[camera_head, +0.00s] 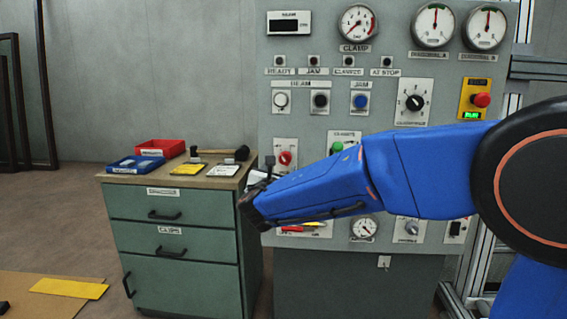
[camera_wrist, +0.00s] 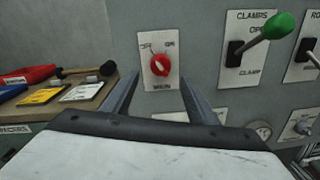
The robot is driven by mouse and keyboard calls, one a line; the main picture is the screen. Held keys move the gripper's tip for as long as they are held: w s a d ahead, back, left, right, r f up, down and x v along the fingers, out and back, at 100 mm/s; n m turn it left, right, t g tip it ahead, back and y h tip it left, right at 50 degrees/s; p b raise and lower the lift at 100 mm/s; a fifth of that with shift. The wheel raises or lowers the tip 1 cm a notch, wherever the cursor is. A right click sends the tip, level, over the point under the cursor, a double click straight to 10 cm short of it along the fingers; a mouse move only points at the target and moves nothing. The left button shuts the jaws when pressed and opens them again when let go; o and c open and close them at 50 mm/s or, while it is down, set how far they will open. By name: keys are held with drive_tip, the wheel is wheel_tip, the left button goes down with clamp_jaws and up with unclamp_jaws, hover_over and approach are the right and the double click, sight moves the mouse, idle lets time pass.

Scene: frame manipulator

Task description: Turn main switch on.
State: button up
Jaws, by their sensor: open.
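The main switch is a red rotary knob (camera_wrist: 160,64) on a white plate marked MAIN in the wrist view. Its pointer line is tilted slightly to the upper left, towards the left label. In the head view the red knob (camera_head: 285,158) shows on the panel just above my blue arm. My gripper (camera_wrist: 155,98) is open and empty, with one finger to each side below the knob, apart from it as far as I can tell. In the head view the gripper end (camera_head: 250,200) is in front of the panel's lower left edge, its fingers hardly visible.
A green-tipped clamps lever (camera_wrist: 275,30) sticks out right of the main switch. A green cabinet (camera_head: 180,235) stands left of the panel, with a red bin (camera_head: 161,147), a blue bin (camera_head: 135,164) and a hammer (camera_head: 225,153) on top.

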sight(284, 161)
drive_tip(key=w, duration=0.7)
drive_tip(key=shift+w+d, duration=0.35)
drive_tip(key=shift+c, duration=0.7)
drive_tip(key=c, duration=0.9)
